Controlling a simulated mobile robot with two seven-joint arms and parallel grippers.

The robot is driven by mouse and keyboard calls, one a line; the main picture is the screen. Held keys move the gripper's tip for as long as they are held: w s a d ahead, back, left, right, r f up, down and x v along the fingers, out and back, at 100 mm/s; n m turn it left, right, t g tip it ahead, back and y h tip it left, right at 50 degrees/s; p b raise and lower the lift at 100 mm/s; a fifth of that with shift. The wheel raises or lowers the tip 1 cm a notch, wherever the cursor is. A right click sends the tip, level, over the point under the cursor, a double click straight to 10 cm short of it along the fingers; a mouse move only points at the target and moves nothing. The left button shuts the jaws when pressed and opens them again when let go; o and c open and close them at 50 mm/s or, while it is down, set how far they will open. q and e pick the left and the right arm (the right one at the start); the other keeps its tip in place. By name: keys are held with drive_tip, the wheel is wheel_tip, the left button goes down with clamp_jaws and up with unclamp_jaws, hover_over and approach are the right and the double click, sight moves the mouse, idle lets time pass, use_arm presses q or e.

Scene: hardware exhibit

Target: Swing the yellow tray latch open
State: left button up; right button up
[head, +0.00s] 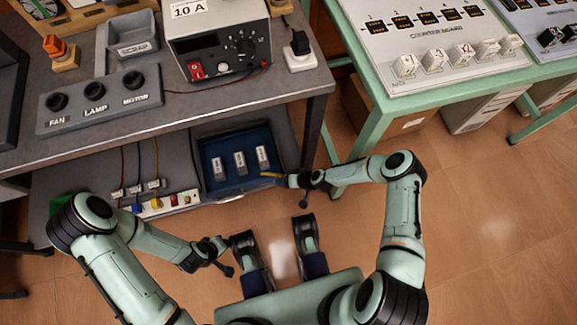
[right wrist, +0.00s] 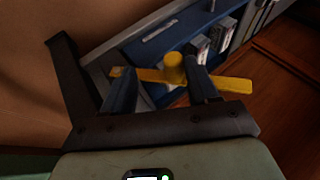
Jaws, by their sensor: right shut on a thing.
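The yellow tray latch (head: 270,175) is at the front right of the blue tray (head: 215,187) on the low shelf. In the right wrist view the latch (right wrist: 233,84) is a flat bar with a round knob (right wrist: 174,68). My right gripper (head: 290,180) is at the latch; in the right wrist view its fingers (right wrist: 164,90) stand on either side of the knob, shut on it. The bar sticks out past both fingers. My left gripper (head: 227,257) hangs empty over the floor in front of the shelf; its finger gap is unclear.
Several white labelled blocks (head: 240,162) stand in the tray. A power strip (head: 165,205) with plugs lies left of it. The grey workbench (head: 290,92) overhangs the shelf. A green counter table (head: 375,110) stands at right.

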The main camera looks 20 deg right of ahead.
drive_tip(key=shift+d+f, duration=0.1)
drive_tip(key=shift+d, duration=0.3)
